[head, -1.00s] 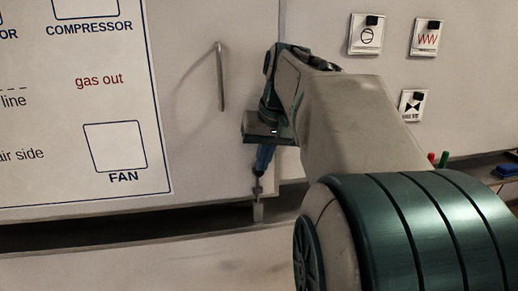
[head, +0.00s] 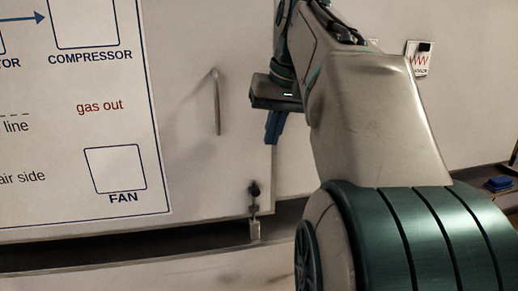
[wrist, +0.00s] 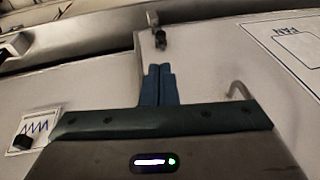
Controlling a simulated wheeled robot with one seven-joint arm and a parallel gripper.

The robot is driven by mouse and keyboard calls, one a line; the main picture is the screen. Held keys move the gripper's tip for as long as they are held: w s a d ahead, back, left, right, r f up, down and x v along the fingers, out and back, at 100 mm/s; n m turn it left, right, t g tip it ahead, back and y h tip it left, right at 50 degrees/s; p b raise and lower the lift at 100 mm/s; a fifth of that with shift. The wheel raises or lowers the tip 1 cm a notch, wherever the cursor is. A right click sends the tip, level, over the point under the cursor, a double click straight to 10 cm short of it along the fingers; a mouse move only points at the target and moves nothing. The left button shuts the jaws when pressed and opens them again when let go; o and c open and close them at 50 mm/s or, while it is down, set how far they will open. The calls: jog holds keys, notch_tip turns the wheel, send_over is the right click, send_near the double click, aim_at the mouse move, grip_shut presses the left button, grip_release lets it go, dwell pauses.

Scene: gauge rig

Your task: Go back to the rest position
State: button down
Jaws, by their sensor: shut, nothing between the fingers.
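My gripper (head: 274,126) is in front of the white panel in the head view, right of the metal handle. Its blue fingers also show in the wrist view (wrist: 158,82), pressed together with nothing between them. A small dark knob with a metal tab (head: 254,210) hangs at the lower right corner of the board door, below and left of my fingertips, and apart from them. The knob also shows in the wrist view (wrist: 160,38), beyond the fingertips.
The vertical handle (head: 217,102) stands out from the door. The board (head: 75,185) shows printed boxes and labels. A zigzag symbol card (head: 418,58) is on the wall at right. A ledge with a blue block (head: 499,183) is at far right. My arm hides part of the wall.

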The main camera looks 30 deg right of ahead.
jog(key=shift+s+r, duration=0.15)
jog(key=shift+r, duration=0.4)
jog(key=s+a+f+n, duration=0.1)
jog(key=s+a+f, duration=0.2)
jog(key=f, duration=0.6)
jog(key=s+a+f+n, duration=0.1)
jog(key=s+a+f, duration=0.2)
jog(key=a+f, duration=0.3)
jog(key=s+a+f+n, duration=0.1)
jog(key=s+a+f, duration=0.3)
jog(key=f, duration=0.9)
jog(key=shift+a+f+h, duration=0.3)
jog(key=shift+h, duration=0.1)
